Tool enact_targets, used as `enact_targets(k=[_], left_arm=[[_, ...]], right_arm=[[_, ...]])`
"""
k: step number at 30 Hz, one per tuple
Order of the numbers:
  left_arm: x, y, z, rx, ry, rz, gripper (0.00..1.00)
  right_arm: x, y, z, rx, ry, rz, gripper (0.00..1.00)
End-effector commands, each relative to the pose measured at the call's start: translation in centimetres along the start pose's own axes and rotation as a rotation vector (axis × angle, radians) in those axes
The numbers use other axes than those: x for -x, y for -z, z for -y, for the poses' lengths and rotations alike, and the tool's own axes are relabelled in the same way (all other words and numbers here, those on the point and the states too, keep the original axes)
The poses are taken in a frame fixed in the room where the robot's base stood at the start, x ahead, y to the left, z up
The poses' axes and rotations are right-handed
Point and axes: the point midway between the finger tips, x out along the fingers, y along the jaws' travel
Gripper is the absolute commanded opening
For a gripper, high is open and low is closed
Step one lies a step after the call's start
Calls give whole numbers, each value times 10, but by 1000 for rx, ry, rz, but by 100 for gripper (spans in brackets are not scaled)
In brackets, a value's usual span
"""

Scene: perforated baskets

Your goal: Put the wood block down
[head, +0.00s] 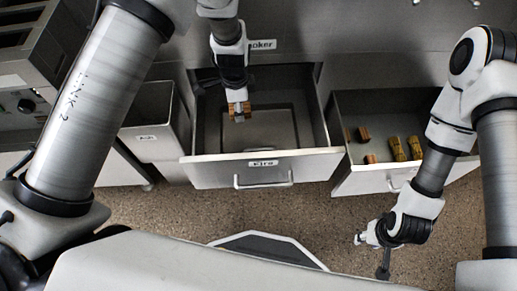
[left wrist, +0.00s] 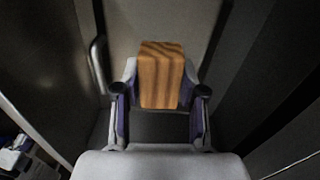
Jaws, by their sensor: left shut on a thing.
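My left gripper (head: 239,110) reaches down over the open middle drawer (head: 306,138). It is shut on a wood block (head: 237,106) with orange-brown grain. In the left wrist view the wood block (left wrist: 161,76) stands between the two fingers of the left gripper (left wrist: 160,100). Whether the block touches the drawer floor cannot be told. The rest of this drawer looks empty. My right gripper (head: 372,243) hangs low at the right, in front of the drawers and away from the block. Its fingers are too small to read.
A second open drawer (head: 347,178) at the right holds several small brown and yellow blocks (head: 398,149). A narrow grey bin (head: 149,138) stands left of the middle drawer. A drawer handle (head: 263,181) sticks out in front. Speckled floor shows below.

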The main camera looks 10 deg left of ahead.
Motion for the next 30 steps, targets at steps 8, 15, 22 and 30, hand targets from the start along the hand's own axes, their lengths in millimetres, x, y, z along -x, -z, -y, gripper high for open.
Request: enact_targets(k=[8, 15, 22, 30], left_arm=[[-56, 2, -1, -71, -3, 0, 0], [-93, 2, 0, -69, -1, -1, 0], [-118, 2, 0, -69, 0, -1, 0], [-120, 2, 0, -68, 0, -1, 0]], right_arm=[[-27, 1, 0, 0, 0, -1, 40], [-38, 0, 0, 0, 0, -1, 40], [-46, 0, 0, 0, 0, -1, 40], [-46, 0, 0, 0, 0, -1, 40]])
